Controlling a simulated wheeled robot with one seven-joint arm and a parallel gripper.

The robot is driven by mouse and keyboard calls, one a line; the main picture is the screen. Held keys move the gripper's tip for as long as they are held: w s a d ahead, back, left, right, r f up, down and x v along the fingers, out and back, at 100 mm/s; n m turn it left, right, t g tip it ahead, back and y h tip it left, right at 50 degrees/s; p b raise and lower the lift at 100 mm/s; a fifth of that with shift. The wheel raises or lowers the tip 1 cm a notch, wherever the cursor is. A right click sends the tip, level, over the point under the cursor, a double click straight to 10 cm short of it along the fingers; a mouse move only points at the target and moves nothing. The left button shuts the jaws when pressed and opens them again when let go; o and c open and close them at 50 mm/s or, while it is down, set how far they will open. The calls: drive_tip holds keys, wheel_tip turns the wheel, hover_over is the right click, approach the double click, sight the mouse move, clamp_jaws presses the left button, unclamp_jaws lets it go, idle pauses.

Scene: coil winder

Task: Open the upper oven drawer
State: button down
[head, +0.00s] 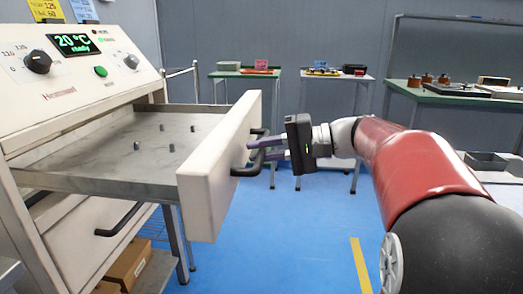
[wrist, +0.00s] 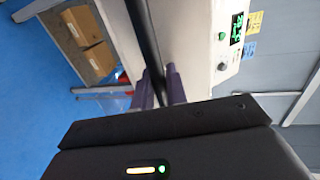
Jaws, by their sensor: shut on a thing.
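The upper oven drawer (head: 215,175) is pulled well out from the oven. Its cream front stands clear of the body, and its metal tray (head: 110,150) shows with several small pegs on it. My gripper (head: 268,148) is at the dark bar handle (head: 248,168) on the drawer front, its purple fingers closed around the bar. In the wrist view the handle bar (wrist: 146,45) runs between the two purple fingers (wrist: 158,90). The oven panel (head: 75,55) has a knob, a green button and a display reading 20 °C.
The lower drawer handle (head: 120,220) sits below, on a front that looks closed. Cardboard boxes (head: 130,262) lie on a shelf underneath. Green-topped tables (head: 245,73) stand along the back wall. The blue floor (head: 285,245) before the drawer front is clear.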

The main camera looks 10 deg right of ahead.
drive_tip(key=shift+f, duration=0.1)
drive_tip(key=c, duration=1.5)
unclamp_jaws()
drive_tip(key=v, duration=0.7)
drive_tip(key=shift+d, duration=0.4)
drive_tip(key=shift+s, duration=0.1)
